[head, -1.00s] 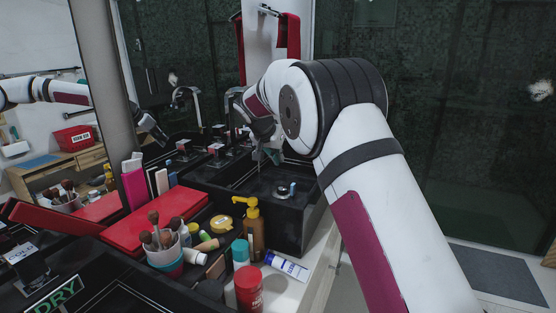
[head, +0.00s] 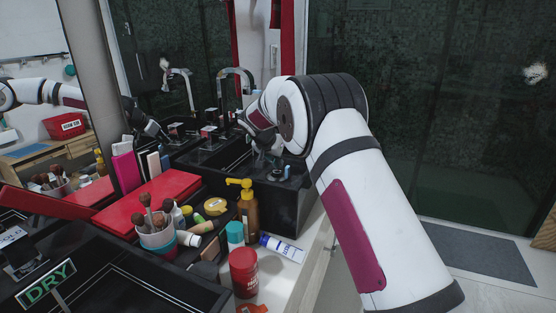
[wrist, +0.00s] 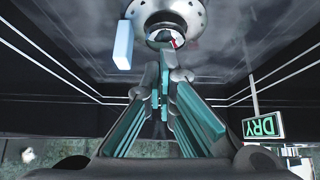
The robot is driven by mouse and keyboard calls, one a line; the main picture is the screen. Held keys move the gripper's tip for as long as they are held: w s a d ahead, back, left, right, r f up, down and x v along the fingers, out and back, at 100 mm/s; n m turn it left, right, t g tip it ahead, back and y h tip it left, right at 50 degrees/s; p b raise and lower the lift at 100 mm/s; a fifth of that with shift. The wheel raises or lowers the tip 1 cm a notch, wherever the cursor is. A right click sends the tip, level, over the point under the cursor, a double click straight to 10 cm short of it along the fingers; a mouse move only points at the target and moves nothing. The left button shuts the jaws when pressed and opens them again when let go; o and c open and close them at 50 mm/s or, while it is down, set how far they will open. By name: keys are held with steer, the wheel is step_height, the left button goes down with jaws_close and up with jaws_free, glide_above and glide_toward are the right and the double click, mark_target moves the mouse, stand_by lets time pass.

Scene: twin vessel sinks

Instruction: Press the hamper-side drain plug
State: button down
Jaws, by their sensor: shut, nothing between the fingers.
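The far black vessel sink (head: 290,213) holds a round metal drain with a domed plug (wrist: 165,35). The plug shows at the top of the wrist view; in the head view my gripper mostly hides it. My gripper (wrist: 160,88) is shut and empty, its teal-padded fingers together and pointing towards the drain. In the head view my gripper (head: 268,160) is down inside the far sink, close to the drain. I cannot tell whether the fingertips touch the plug.
A small light-blue block (wrist: 124,45) stands beside the drain. A near black sink bears a DRY sign (head: 46,283). Between the sinks are a red case (head: 150,203), a brush cup (head: 157,237), an amber pump bottle (head: 249,213) and a red jar (head: 244,272). A faucet (head: 236,85) rises behind.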

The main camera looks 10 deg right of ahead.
steer(key=shift+f, duration=0.1)
step_height(320, 180, down, 2)
steer(key=shift+b, duration=1)
steer(key=shift+s+f, duration=0.15)
steer(key=shift+f, duration=0.15)
steer(key=shift+s+a, duration=0.1)
steer(key=shift+s, duration=0.05)
steer(key=v, duration=1.2)
steer(key=shift+r, duration=0.45)
